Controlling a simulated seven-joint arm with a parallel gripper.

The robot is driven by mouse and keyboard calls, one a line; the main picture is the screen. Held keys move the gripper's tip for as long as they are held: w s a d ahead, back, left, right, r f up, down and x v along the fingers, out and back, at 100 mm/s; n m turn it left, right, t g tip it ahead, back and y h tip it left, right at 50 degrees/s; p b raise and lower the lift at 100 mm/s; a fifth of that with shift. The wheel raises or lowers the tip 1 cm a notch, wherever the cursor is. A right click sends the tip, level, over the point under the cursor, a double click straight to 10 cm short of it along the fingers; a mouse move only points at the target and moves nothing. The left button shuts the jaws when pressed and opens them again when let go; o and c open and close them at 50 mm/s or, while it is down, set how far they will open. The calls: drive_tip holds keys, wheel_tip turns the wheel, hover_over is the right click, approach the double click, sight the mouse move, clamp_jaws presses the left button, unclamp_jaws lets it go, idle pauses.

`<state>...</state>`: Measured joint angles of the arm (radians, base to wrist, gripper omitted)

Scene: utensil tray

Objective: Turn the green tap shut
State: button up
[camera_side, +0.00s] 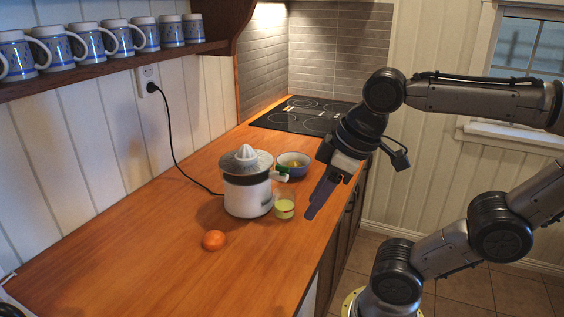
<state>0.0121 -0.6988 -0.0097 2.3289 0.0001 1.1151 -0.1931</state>
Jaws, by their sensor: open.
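A white and grey citrus juicer (247,192) stands on the wooden counter. Its small green tap (281,169) is on its right side, above a white spout; I cannot make out how the tap's handle is turned. A glass (284,207) with pale yellow-green juice stands below the spout. My gripper (314,206) is open and empty, to the right of the juicer and the glass. Its fingers point down and to the left over the counter's right edge, apart from the tap.
A blue bowl (293,164) stands behind the tap. An orange (214,240) lies in front of the juicer. A black cord (169,134) runs from the wall outlet to the juicer. The counter (150,262) is clear at the front; a black cooktop (303,115) is at the back.

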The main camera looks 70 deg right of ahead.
drive_tip(key=w+d+r+g, duration=0.3)
drive_tip(key=w+d+r, duration=0.4)
drive_tip(key=w+r, duration=0.3)
drive_tip(key=m+g, duration=0.2)
hover_over(282, 170)
drive_tip(key=f, duration=1.5)
drive_tip(key=shift+d, duration=0.2)
drive_tip(key=shift+c, duration=0.2)
clamp_jaws()
drive_tip(key=shift+w+r, duration=0.1)
